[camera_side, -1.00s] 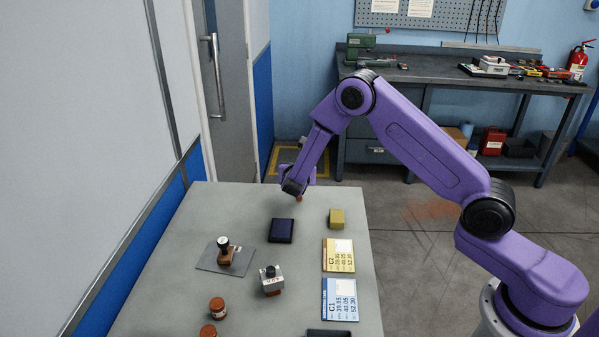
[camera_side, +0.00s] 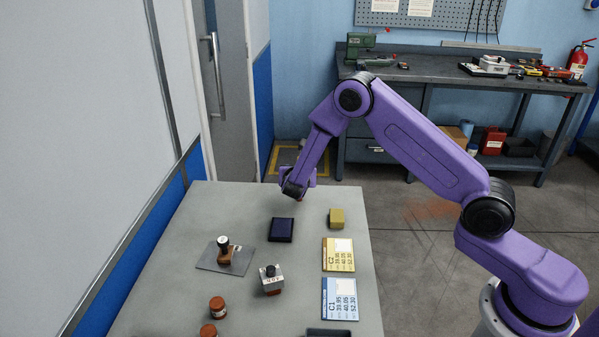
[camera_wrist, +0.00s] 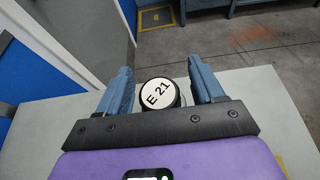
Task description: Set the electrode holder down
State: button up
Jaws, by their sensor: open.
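My gripper (camera_side: 297,197) is low over the far end of the grey table (camera_side: 200,290). In the wrist view my gripper (camera_wrist: 162,88) is open, with one blue-grey finger on each side of a round white cap marked E 21, the top of the electrode holder (camera_wrist: 158,94). A gap shows between the cap and each finger.
Near the gripper are a dark square pad (camera_side: 281,230) and a yellow block (camera_side: 336,218).

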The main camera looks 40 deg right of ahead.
jog(key=v, duration=1.2)
jog(key=s+r+m+g+y, duration=0.2)
jog(key=s+m+g+y, duration=0.1)
jog(key=s, duration=0.9)
jog(key=s+r+m+g+y, duration=0.3)
jog(key=s+m, duration=0.3)
jog(key=s, duration=0.7)
jog(key=s+r+m+g+y, duration=0.2)
jog(key=s+m+g+y, duration=0.1)
jog(key=s, duration=1)
jog(key=shift+r+m+y, duration=0.25)
jog(key=shift+m+y, duration=0.25)
jog(key=shift+m, duration=0.7)
